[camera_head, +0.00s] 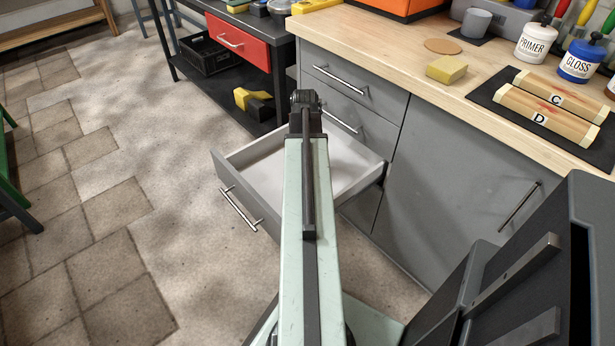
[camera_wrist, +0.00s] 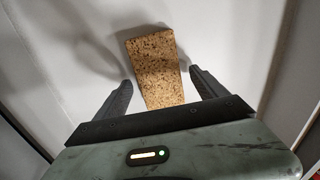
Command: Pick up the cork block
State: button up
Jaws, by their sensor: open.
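The cork block (camera_wrist: 157,62) is a speckled tan-brown piece lying on the pale floor of the open drawer, seen in the wrist view. My gripper (camera_wrist: 160,88) is open, with one dark finger on each side of the block's near part. Light floor shows between the left finger and the block; the right finger is closer to it. I cannot tell how high the fingers are above the drawer floor. In the head view my arm hides the block and my gripper; part of the drawer (camera_head: 352,165) shows behind the arm.
The drawer's front with its handle (camera_head: 240,210) and its side walls surround the space. The grey cabinet (camera_head: 440,180) carries a wooden worktop (camera_head: 400,50) with a yellow sponge (camera_head: 446,69), a cork disc (camera_head: 442,46), paint jars and wooden blocks on a dark mat. Paved floor at left is open.

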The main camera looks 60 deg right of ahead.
jog(key=c, duration=1.4)
jog(key=shift+r, duration=0.15)
jog(key=shift+c, duration=0.2)
notch_tip(320, 180, up, 10)
jog(key=p, duration=1)
